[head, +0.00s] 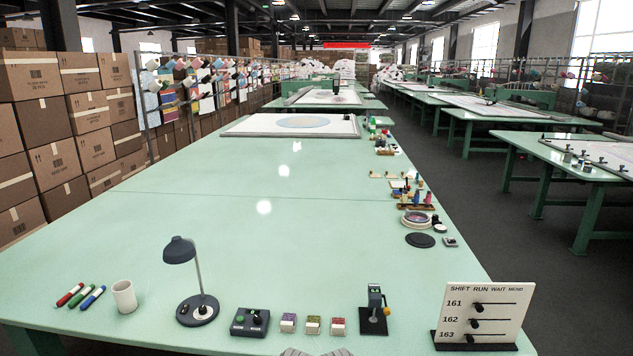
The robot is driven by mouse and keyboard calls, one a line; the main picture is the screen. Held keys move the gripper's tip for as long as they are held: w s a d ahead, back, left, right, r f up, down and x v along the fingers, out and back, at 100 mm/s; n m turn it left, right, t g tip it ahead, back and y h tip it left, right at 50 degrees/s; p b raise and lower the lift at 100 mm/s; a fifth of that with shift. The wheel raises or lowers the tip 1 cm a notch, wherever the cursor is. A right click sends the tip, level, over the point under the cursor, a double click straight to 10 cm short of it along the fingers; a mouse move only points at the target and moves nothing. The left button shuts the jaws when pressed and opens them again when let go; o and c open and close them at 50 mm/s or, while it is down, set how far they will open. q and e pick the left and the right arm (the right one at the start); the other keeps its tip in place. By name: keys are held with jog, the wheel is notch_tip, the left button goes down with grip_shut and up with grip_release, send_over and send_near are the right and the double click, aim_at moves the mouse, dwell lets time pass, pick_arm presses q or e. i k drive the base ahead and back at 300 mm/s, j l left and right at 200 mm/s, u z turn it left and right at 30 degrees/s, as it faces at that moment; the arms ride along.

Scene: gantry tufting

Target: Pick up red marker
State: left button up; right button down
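The red marker (69,294) lies at the near left of the pale green table (240,235), at the left end of a row of three markers. It lies at a slant beside the green marker (79,296), with the blue marker (93,297) to the right of that. A white cup (124,297) stands just right of the markers. Neither of my grippers can be made out. Only a small grey piece, perhaps part of me, shows at the bottom edge in the middle.
A dark desk lamp (198,308) stands right of the cup. A control box (250,322), several small colored boxes and a black device (374,312) follow along the near edge. A sign board (480,318) stands at the near right. The table middle is clear.

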aim_at(61, 302)
jog(key=i+j+u, duration=0.2)
jog(key=j+u, duration=0.25)
jog(key=i+j+u, duration=0.25)
jog(key=j+u, duration=0.2)
jog(key=i+j+u, duration=0.2)
jog(key=i+u, duration=0.25)
jog(key=k, duration=0.15)
